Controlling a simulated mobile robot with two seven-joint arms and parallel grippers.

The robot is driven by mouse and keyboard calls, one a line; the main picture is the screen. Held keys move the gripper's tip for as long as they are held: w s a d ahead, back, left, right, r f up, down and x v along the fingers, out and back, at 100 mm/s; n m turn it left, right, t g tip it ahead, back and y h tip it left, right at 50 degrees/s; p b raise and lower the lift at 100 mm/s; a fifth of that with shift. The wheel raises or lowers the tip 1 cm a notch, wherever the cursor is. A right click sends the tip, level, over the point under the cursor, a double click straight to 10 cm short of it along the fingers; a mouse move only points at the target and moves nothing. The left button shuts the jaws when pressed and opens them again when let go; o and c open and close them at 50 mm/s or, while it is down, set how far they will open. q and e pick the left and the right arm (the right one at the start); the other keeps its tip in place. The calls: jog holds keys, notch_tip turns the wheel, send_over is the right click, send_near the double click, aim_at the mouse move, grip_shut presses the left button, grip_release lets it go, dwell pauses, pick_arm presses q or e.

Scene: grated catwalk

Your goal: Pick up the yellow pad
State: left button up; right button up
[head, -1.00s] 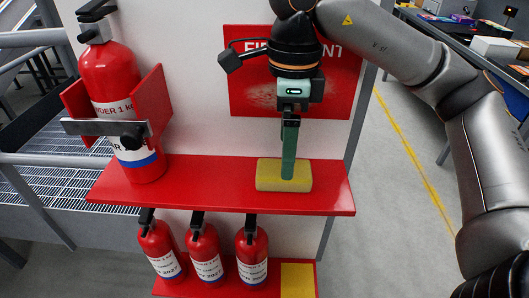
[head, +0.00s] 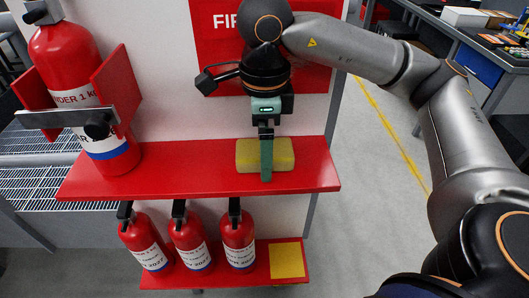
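The yellow pad (head: 248,156), a thick block, lies on the red upper shelf (head: 190,179) right of its middle. My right gripper (head: 266,178) comes down from above with its green fingers pointing down. One finger shows in front of the pad's near face, its tip near the pad's bottom edge. I cannot see the other finger, so it is unclear whether the pad is between them. The pad appears to rest on the shelf. My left gripper is not in view.
A large red extinguisher (head: 68,65) stands in a red bracket (head: 118,85) at the shelf's left. Several small extinguishers (head: 190,240) stand on the lower shelf beside a flat yellow square (head: 287,260). A red sign panel (head: 315,80) is behind my gripper. The shelf between bracket and pad is clear.

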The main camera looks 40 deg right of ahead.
jog(key=c, duration=1.3)
jog(key=shift+r, duration=0.15)
jog(key=shift+r, duration=0.25)
notch_tip(320, 180, up, 2)
jog(key=shift+r, duration=0.15)
jog(key=s+a+r+p, duration=0.1)
jog(key=s+a+r, duration=0.9)
